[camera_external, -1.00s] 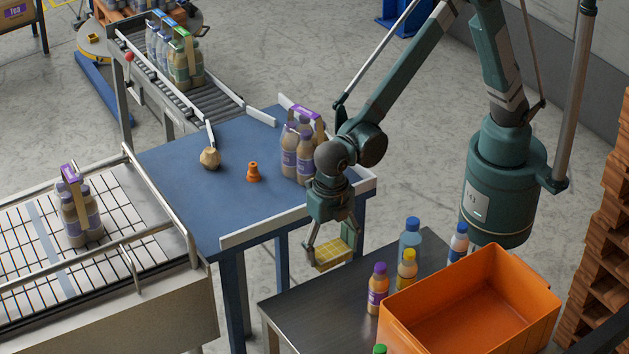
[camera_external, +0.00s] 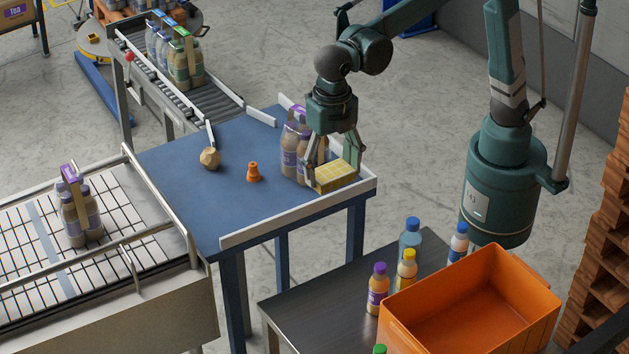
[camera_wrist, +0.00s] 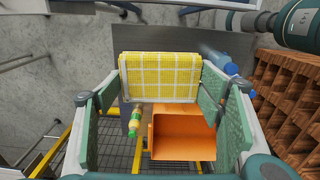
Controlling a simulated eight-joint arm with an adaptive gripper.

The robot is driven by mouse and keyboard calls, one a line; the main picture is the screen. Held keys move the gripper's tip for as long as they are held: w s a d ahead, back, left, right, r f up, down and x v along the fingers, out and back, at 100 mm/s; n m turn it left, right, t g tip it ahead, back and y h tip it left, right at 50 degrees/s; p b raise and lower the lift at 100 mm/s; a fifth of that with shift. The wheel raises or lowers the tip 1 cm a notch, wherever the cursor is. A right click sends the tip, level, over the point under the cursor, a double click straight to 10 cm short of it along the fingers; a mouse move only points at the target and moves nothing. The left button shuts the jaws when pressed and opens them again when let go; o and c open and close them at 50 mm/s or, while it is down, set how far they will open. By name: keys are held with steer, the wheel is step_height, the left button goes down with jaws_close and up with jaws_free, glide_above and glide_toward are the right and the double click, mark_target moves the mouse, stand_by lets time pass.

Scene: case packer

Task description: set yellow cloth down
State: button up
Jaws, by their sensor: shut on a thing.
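The yellow checked cloth (camera_external: 337,176) is a folded block with pale grid lines. My gripper (camera_external: 333,168) is shut on it, one finger at each side. In the wrist view the cloth (camera_wrist: 160,76) spans the space between the fingers of my gripper (camera_wrist: 162,92). In the external view the cloth overlaps the right corner of the blue table (camera_external: 225,208). The wrist view shows no blue tabletop under it, so it looks held up in the air; its height is hard to tell.
A purple-topped bottle pack (camera_external: 291,150) shows behind my gripper. The grey bench (camera_external: 310,305) holds several bottles and an orange crate (camera_external: 470,310). The blue table's front middle is clear.

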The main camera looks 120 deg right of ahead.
mark_target(329, 170)
steer(key=r, duration=0.8)
steer(key=shift+d, duration=0.4)
steer(key=s+d+p, duration=0.2)
steer(key=s+d, duration=0.1)
steer(key=d, duration=1.2)
steer(key=s+d+p, duration=0.2)
steer(key=s+d, duration=0.1)
steer(key=d, duration=1.1)
steer(key=s+d+p, duration=0.2)
steer(key=s+d, duration=0.1)
steer(key=d, duration=1.2)
step_height(329, 170, down, 18)
steer(key=shift+w+f, duration=0.15)
steer(key=shift+w, duration=0.05)
steer(key=shift+f, duration=0.1)
steer(key=shift+f, duration=2.8)
steer(key=shift+f, duration=2.1)
